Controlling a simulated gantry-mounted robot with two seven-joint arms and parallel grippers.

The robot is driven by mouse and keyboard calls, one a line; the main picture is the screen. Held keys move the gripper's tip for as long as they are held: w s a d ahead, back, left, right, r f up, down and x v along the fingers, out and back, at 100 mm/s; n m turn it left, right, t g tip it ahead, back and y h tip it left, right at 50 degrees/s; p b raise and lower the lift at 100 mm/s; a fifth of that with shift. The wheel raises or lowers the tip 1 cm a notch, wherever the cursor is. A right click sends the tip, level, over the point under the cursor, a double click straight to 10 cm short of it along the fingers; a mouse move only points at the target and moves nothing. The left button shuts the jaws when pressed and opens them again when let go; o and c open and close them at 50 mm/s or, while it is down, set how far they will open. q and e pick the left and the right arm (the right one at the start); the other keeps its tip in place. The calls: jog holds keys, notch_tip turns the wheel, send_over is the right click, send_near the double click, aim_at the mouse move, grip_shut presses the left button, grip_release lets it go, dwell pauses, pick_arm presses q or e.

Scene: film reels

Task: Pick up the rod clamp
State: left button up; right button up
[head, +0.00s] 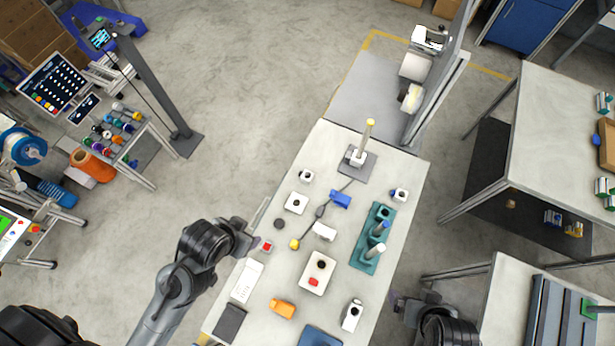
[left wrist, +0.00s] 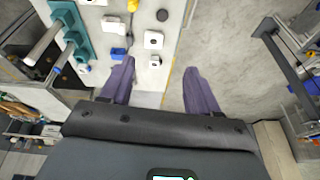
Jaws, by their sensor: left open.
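I cannot tell for sure which part is the rod clamp. The blue piece also shows in the left wrist view (left wrist: 118,54). My left gripper (head: 260,224) is open and empty above the table's left edge; its two purple fingers stand apart in the left wrist view (left wrist: 160,72). My right gripper (head: 398,300) is partly visible beside the right edge; its jaws are unclear.
A teal holder (head: 363,265) with upright rods stands at right on the table. A post on a grey base (head: 352,172) stands at the far end. A white control box (head: 311,287), an orange part (head: 282,308) and a white strip (head: 246,280) lie nearer.

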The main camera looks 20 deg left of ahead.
pick_arm(q)
jog(key=shift+s, duration=0.1)
dwell(0.3)
jog(key=o, duration=0.6)
jog(key=shift+f, duration=0.1)
